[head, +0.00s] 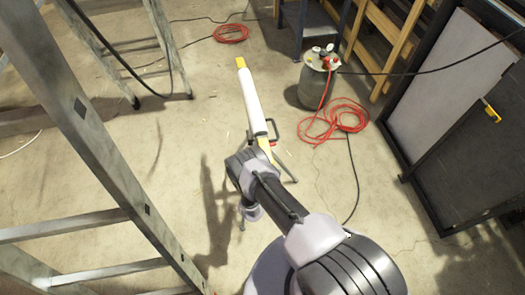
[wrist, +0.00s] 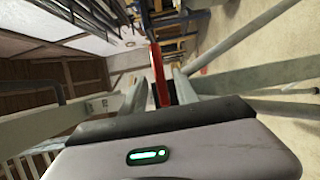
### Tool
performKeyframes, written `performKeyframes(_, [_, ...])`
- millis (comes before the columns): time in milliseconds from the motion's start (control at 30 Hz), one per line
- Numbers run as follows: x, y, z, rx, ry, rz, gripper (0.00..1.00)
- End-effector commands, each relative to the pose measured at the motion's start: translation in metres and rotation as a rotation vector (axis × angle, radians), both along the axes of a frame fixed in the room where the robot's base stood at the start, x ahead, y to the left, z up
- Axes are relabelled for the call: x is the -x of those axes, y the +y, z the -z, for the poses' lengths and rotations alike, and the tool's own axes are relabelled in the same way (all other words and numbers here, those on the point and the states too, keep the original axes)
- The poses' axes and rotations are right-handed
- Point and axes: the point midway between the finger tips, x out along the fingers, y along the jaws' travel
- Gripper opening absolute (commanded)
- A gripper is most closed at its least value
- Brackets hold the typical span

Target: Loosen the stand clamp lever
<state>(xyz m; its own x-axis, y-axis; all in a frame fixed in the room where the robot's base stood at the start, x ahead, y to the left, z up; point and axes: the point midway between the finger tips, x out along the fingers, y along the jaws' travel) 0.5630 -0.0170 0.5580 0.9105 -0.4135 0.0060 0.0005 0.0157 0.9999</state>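A narrow red bar (wrist: 158,76), which looks like the clamp lever, stands between the fingers of my gripper (wrist: 160,88) in the wrist view. The fingers are apart, with a gap showing on at least part of either side of the bar. I cannot tell whether either finger touches it.
A metal ladder (head: 108,160) stands close on the left. A grey canister (head: 316,86) and a coiled red hose (head: 345,116) lie to the right of the pole. Dark framed panels (head: 440,110) lean at far right. Bare concrete floor (head: 200,120) lies around the pole.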

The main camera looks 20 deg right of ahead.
Motion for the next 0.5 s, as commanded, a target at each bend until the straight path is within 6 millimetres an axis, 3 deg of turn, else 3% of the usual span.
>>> performKeyframes(167, [0.002,0.001,0.0,0.0,0.001,0.0,0.36])
performKeyframes(267, [0.014,0.007,-0.002,0.0,0.002,-0.002,0.36])
performKeyframes(500, [0.083,0.039,-0.006,0.003,0.004,-0.007,0.36])
